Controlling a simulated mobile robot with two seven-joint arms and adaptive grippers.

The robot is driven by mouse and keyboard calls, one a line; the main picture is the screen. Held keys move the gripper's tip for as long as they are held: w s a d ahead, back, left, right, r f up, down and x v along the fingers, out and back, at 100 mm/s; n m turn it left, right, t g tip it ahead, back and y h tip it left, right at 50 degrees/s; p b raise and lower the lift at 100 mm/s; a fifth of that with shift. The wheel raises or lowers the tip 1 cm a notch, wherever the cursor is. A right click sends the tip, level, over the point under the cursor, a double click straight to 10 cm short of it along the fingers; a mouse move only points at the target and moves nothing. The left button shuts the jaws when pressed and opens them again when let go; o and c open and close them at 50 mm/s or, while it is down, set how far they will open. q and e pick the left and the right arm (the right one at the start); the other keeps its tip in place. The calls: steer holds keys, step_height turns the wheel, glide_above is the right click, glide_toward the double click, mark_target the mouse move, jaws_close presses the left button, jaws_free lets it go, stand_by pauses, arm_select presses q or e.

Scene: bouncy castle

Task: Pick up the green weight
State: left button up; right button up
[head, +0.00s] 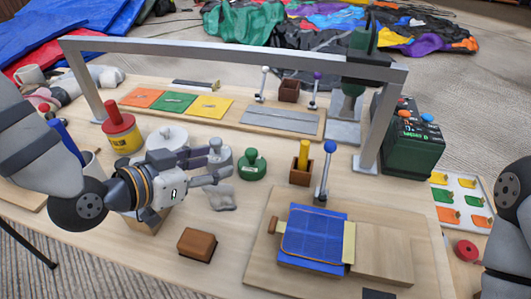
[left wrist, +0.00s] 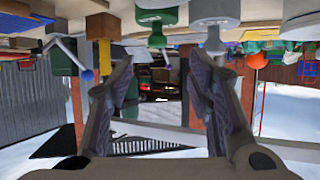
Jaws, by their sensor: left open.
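The green weight (head: 252,165), a round green base with a knob on top, stands upright on the wooden table. In the left wrist view, which shows the table upside down, the green weight (left wrist: 160,16) is at the top, roughly in line with the gap between the fingers. My left gripper (head: 220,164) is open and empty, its fingers pointing right toward the green weight from its left, apart from it. Both fingers also show spread in the left wrist view (left wrist: 160,66). Only part of my right arm shows at the right edge; its gripper is out of view.
A grey weight (head: 219,153) stands beside the left fingers, just left of the green one. A brown block with a yellow peg (head: 303,164) and a blue-knobbed lever (head: 325,170) stand right. A brown box (head: 197,244) lies in front. A metal frame (head: 235,50) spans overhead behind.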

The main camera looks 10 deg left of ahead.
mark_target(251, 151)
arm_select(q)
steer(key=w+f, duration=0.1)
steer(key=w+d+f, duration=0.1)
steer(key=shift+w+d+f+b, duration=0.15)
steer(key=shift+w+f+b, duration=0.15)
steer(key=shift+b, duration=0.1)
steer(key=x, duration=0.2)
steer(key=r+x, duration=0.1)
steer(key=x, duration=0.3)
steer(key=shift+w+d+b, duration=0.4)
steer(key=shift+w+d, duration=0.05)
steer(key=shift+w, duration=0.05)
steer(key=shift+r, duration=0.15)
steer(key=shift+c, duration=0.2)
arm_select(e)
steer(key=s+f, duration=0.1)
steer(key=s+f+g, duration=0.1)
steer(key=s, duration=0.1)
steer(key=shift+a+f, duration=0.1)
steer(key=shift+f, duration=0.15)
arm_select(q)
jaws_close()
steer(key=shift+r, duration=0.1)
